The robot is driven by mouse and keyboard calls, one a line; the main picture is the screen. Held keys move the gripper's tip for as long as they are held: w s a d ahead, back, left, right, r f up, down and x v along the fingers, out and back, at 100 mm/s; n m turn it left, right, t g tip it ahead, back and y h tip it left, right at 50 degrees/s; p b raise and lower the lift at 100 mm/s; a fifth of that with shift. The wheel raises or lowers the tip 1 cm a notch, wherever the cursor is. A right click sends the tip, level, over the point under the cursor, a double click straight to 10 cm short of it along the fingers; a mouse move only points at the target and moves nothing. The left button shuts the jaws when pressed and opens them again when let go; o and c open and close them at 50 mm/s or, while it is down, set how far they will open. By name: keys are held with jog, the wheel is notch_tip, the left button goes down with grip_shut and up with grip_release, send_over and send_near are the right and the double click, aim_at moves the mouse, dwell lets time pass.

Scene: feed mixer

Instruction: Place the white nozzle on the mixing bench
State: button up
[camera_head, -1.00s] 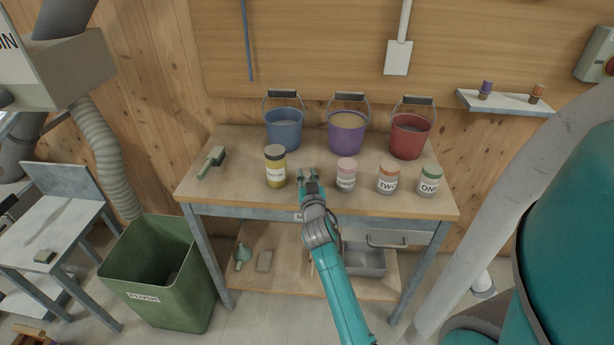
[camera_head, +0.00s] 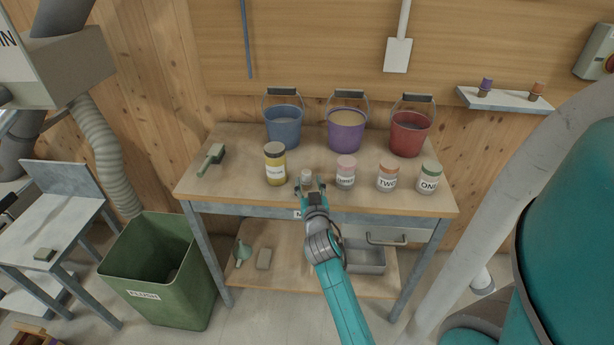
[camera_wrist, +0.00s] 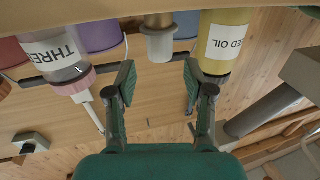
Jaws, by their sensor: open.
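The white nozzle (camera_head: 306,177) stands on the mixing bench (camera_head: 232,170), near its front edge, between the yellow-filled jar and the pink-lidded jar. In the wrist view the white nozzle (camera_wrist: 160,44) shows a pale collar and a darker metallic part, beyond the fingertips and roughly centred between them. My gripper (camera_head: 312,188) is just in front of the nozzle at the bench's front edge. In the wrist view my gripper (camera_wrist: 158,82) is open, with a clear gap between its two fingers and nothing held.
The yellow-filled jar (camera_head: 275,168) stands close left of the nozzle and the pink-lidded jar (camera_head: 345,174) to the right, followed by jars TWO (camera_head: 387,180) and ONE (camera_head: 429,180). Blue (camera_head: 284,128), purple (camera_head: 346,130) and red (camera_head: 408,135) buckets stand behind. A brush (camera_head: 211,158) lies left.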

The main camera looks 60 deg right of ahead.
jog(key=s+a+f+n+t+y, duration=0.1)
jog(key=s+a+f+n+y, duration=0.15)
jog(key=a, duration=0.75)
jog(key=s+a+f+n+t+y, duration=0.2)
jog(key=s+a+f, duration=0.15)
jog(key=a, duration=0.55)
jog(key=s+a+f+n+t+y, duration=0.1)
jog(key=s+a+f+n+y, duration=0.2)
jog(key=a, duration=0.7)
jog(key=s+a+r+n+y, duration=0.1)
jog(key=s+a+r+y, duration=0.2)
jog(key=s+a, duration=0.3)
jog(key=s+a+r+n+y, duration=0.2)
jog(key=s+a, duration=0.5)
jog(key=s, duration=0.6)
jog(key=shift+s+a+r+y, duration=0.15)
jog(key=shift+a+r+y, duration=0.15)
jog(key=shift+r+y, duration=0.55)
jog(key=shift+f, duration=0.2)
